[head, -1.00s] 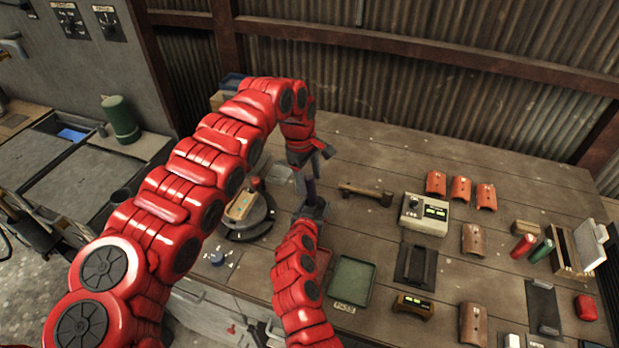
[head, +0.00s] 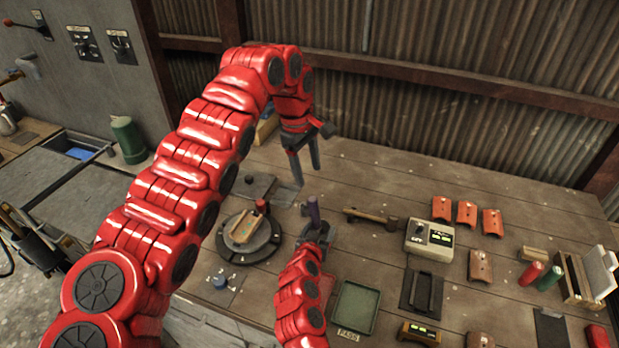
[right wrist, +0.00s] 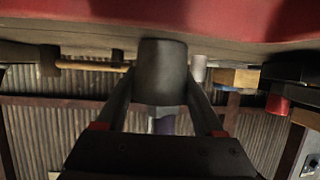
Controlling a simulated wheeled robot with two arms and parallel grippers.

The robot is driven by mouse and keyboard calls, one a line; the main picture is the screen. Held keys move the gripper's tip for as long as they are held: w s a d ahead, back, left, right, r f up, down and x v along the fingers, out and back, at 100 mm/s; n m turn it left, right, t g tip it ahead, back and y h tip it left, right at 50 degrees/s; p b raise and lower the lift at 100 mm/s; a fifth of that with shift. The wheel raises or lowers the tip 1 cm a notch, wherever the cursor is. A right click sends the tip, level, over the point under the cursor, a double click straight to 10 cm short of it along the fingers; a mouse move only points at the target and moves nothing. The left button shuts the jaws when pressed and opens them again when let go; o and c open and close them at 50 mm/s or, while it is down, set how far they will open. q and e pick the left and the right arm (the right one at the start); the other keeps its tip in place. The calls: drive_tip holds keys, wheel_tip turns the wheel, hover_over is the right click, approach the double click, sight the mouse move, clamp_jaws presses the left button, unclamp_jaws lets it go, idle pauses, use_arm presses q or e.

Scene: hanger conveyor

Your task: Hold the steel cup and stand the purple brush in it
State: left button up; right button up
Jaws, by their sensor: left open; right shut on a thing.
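The purple brush (head: 313,210) stands upright at my right gripper (head: 316,230), its upper end free. In the right wrist view, which looks upside down, the grey steel cup (right wrist: 161,70) is between the two fingers of my right gripper, which is shut on it. A purple part of the brush (right wrist: 163,124) shows at the cup's mouth, so the brush is in the cup. In the head view the cup is mostly hidden by the gripper. My left gripper (head: 307,172) is open and empty, above the brush and apart from it, fingers pointing down.
A dark round turntable (head: 270,247) with a wooden piece is left of the cup. A hammer (head: 372,216) and a grey box with a display (head: 430,240) lie to the right. A green tray (head: 356,310) is at front. The corrugated wall bounds the back.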

idle(0.3)
drive_tip(key=o, duration=1.4)
drive_tip(key=shift+s+a+r, duration=0.1)
drive_tip(key=shift+s+a, duration=0.1)
drive_tip(key=shift+s, duration=0.3)
drive_tip(key=v, duration=1.1)
drive_tip(key=shift+s+d, duration=0.1)
